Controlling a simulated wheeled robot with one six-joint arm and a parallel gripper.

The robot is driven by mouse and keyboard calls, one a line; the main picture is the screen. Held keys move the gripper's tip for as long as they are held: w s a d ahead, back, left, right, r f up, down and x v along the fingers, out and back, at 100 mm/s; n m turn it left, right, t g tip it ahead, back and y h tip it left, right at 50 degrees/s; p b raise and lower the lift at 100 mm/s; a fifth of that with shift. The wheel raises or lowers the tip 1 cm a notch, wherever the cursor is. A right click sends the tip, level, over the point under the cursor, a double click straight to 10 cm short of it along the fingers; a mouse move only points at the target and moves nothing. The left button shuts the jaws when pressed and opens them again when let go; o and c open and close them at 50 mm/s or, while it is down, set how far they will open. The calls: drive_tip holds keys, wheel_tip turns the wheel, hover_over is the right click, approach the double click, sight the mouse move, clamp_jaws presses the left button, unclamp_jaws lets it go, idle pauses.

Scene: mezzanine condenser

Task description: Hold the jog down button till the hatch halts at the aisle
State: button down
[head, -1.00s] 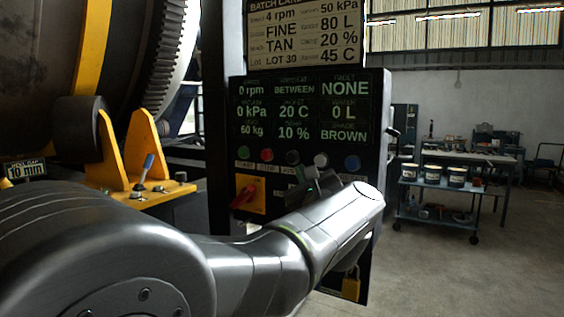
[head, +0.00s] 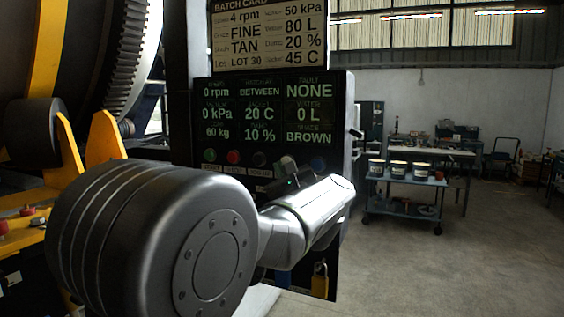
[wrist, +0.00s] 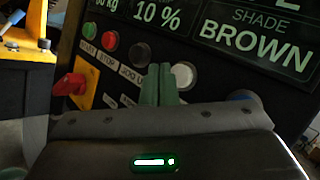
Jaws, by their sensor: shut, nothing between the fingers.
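The control panel (head: 272,120) stands ahead with a row of buttons under its display. In the wrist view the row runs green (wrist: 89,30), red (wrist: 109,40), black (wrist: 139,54), white (wrist: 183,73) and partly hidden blue (wrist: 240,95). A label (wrist: 130,74) below the black button starts with JOG; its end is not readable. My gripper (wrist: 160,72) is shut and empty, its green fingertips between the black and white buttons; whether they touch the panel is unclear. The display reads 0 rpm and BETWEEN. The drum (head: 95,70) is at left; its hatch is not seen.
A red rotary switch (wrist: 69,85) on a yellow plate sits below the buttons at left. Yellow drum supports (head: 70,150) stand left of the panel. A blue cart (head: 405,190) with tins is at right.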

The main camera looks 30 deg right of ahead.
drive_tip(key=shift+w+d, duration=0.45)
drive_tip(key=shift+w+d, duration=0.1)
idle(1.8)
drive_tip(key=shift+w+d, duration=0.2)
drive_tip(key=shift+w+d, duration=0.25)
drive_tip(key=shift+d, duration=0.05)
idle(0.8)
idle(2.2)
drive_tip(key=shift+s+a+b, duration=0.55)
drive_tip(key=shift+a, duration=0.05)
drive_tip(key=s+a+b, duration=0.1)
drive_tip(key=s+a, duration=0.2)
drive_tip(key=shift+s+a, duration=0.1)
drive_tip(key=shift+a, duration=0.3)
